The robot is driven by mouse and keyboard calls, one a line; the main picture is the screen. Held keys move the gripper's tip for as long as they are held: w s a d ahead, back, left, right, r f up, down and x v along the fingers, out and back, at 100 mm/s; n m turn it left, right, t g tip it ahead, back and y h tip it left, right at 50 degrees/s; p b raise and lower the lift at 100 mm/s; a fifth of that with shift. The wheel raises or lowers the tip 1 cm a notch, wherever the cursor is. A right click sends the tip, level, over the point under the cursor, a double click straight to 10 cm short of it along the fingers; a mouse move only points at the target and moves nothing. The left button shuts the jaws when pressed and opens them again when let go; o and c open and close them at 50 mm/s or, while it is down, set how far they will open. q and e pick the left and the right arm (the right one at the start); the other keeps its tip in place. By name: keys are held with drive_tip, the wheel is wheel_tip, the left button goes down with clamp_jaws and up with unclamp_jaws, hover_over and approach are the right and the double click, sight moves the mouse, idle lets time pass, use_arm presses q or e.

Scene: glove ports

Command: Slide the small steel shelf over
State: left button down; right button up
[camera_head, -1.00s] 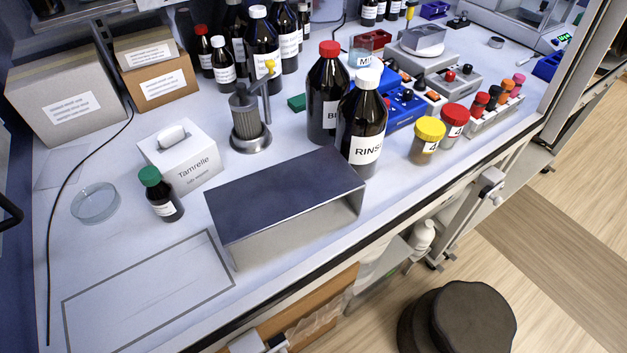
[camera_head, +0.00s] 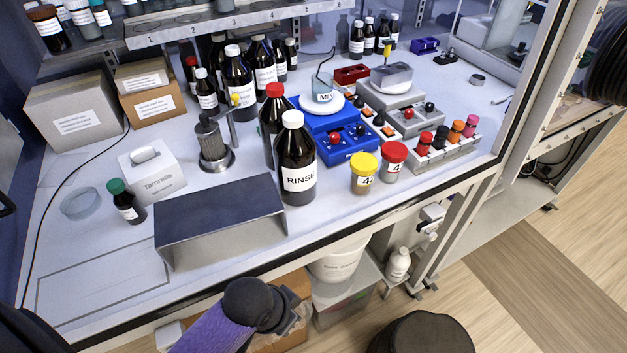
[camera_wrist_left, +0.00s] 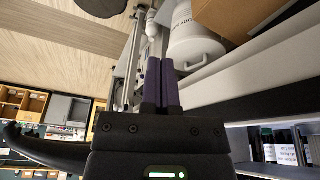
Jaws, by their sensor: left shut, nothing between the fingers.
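The small steel shelf (camera_head: 220,212) stands on the white bench top near its front edge in the head view, with a dark flat top and an open front. A thin grey rectangle outline (camera_head: 88,285) is marked on the bench to its left. My left gripper shows in the left wrist view (camera_wrist_left: 161,72), its two purple fingers together with nothing between them. In the head view my purple and black left arm is low in front of the bench, apart from the shelf; its fingers cannot be made out there. My right gripper is not in view.
A RINSE bottle (camera_head: 296,165) stands close to the shelf's right end. A Tamrelle box (camera_head: 152,180), a green-capped bottle (camera_head: 126,205) and a steel cylinder on a stand (camera_head: 212,145) are behind and left. A white bucket (camera_head: 338,262) is below the bench.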

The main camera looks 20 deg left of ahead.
use_arm(q)
drive_tip(key=w+a+r+m, duration=0.1)
drive_tip(key=w+r, duration=0.2)
drive_tip(key=w+a+r+m+p, duration=0.1)
drive_tip(key=w+r+m, duration=0.1)
drive_tip(key=w+r, duration=0.2)
drive_tip(key=w+a+r+m+h, duration=0.1)
drive_tip(key=w+r, duration=0.2)
drive_tip(key=shift+w+r+m, duration=0.3)
drive_tip(key=shift+w, duration=0.1)
drive_tip(key=w+a+r, duration=0.6)
drive_tip(key=a+r, duration=0.2)
drive_tip(key=r, duration=0.1)
drive_tip(key=x, duration=0.3)
drive_tip(key=b+x, duration=0.1)
drive_tip(key=x, duration=0.5)
drive_tip(key=shift+s+d+f+b, duration=0.2)
drive_tip(key=shift+s+f+b, duration=0.05)
drive_tip(key=shift+f+b, duration=0.1)
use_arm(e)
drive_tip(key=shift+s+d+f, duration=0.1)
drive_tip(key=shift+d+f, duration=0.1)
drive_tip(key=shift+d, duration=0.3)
